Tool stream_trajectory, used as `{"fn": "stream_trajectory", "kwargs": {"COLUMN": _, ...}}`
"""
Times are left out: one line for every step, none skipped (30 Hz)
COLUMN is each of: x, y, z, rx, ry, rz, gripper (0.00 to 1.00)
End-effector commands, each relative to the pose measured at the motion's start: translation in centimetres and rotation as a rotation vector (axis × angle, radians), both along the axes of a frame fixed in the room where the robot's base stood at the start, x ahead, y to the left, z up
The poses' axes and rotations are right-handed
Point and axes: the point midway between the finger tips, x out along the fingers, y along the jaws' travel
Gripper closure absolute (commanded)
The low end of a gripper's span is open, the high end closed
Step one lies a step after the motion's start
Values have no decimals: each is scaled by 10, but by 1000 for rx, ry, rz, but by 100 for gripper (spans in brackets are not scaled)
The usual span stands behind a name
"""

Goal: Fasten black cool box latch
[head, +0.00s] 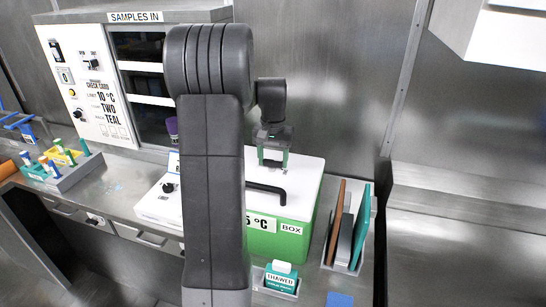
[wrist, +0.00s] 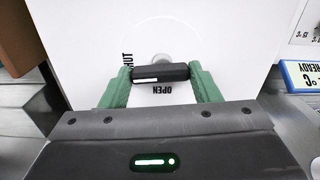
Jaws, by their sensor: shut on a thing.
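The cool box has a green body (head: 262,244) and a white lid (head: 303,187), with a black bent handle (head: 266,190) near its front. My gripper (head: 273,162) is over the lid towards the back. In the wrist view, my green-fingered gripper (wrist: 161,88) is shut on a small black latch bar (wrist: 172,72) with a white stripe. The bar lies crosswise between the fingers, beside a pale round hub. "OPEN" is printed upside down just below the bar, and "SHUT", partly hidden, at its left end. My arm hides the box's left part in the head view.
A rack of upright brown, grey and teal panels (head: 347,230) stands close on the box's right. A teal "THAWED" holder (head: 281,279) is in front. The "SAMPLES IN" cabinet (head: 134,70) and a tube rack (head: 67,167) are at left. A white wall unit (head: 500,35) hangs at upper right.

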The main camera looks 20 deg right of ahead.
Motion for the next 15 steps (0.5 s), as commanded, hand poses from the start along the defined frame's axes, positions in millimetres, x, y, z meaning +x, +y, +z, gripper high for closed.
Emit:
{"fn": "stream_trajectory", "kwargs": {"x": 1, "y": 0, "z": 2, "rx": -2, "ry": -3, "rz": -20, "gripper": 66}}
{"fn": "stream_trajectory", "kwargs": {"x": 1, "y": 0, "z": 2, "rx": -2, "ry": -3, "rz": -32, "gripper": 66}}
{"fn": "stream_trajectory", "kwargs": {"x": 1, "y": 0, "z": 2, "rx": -2, "ry": -3, "rz": -46, "gripper": 66}}
{"fn": "stream_trajectory", "kwargs": {"x": 1, "y": 0, "z": 2, "rx": -2, "ry": -3, "rz": -56, "gripper": 66}}
{"fn": "stream_trajectory", "kwargs": {"x": 1, "y": 0, "z": 2, "rx": -2, "ry": -3, "rz": -64, "gripper": 66}}
{"fn": "stream_trajectory", "kwargs": {"x": 1, "y": 0, "z": 2, "rx": -2, "ry": -3, "rz": -74, "gripper": 66}}
{"fn": "stream_trajectory", "kwargs": {"x": 1, "y": 0, "z": 2, "rx": -2, "ry": -3, "rz": -81, "gripper": 66}}
{"fn": "stream_trajectory", "kwargs": {"x": 1, "y": 0, "z": 1, "rx": -2, "ry": -3, "rz": -86, "gripper": 66}}
{"fn": "stream_trajectory", "kwargs": {"x": 1, "y": 0, "z": 1, "rx": -2, "ry": -3, "rz": -91, "gripper": 66}}
{"fn": "stream_trajectory", "kwargs": {"x": 1, "y": 0, "z": 1, "rx": -2, "ry": -3, "rz": -95, "gripper": 66}}
{"fn": "stream_trajectory", "kwargs": {"x": 1, "y": 0, "z": 1, "rx": -2, "ry": -3, "rz": -98, "gripper": 66}}
{"fn": "stream_trajectory", "kwargs": {"x": 1, "y": 0, "z": 1, "rx": -2, "ry": -3, "rz": -101, "gripper": 66}}
{"fn": "stream_trajectory", "kwargs": {"x": 1, "y": 0, "z": 1, "rx": -2, "ry": -3, "rz": -102, "gripper": 66}}
{"fn": "stream_trajectory", "kwargs": {"x": 1, "y": 0, "z": 1, "rx": -2, "ry": -3, "rz": -103, "gripper": 66}}
{"fn": "stream_trajectory", "kwargs": {"x": 1, "y": 0, "z": 1, "rx": -2, "ry": -3, "rz": -104, "gripper": 66}}
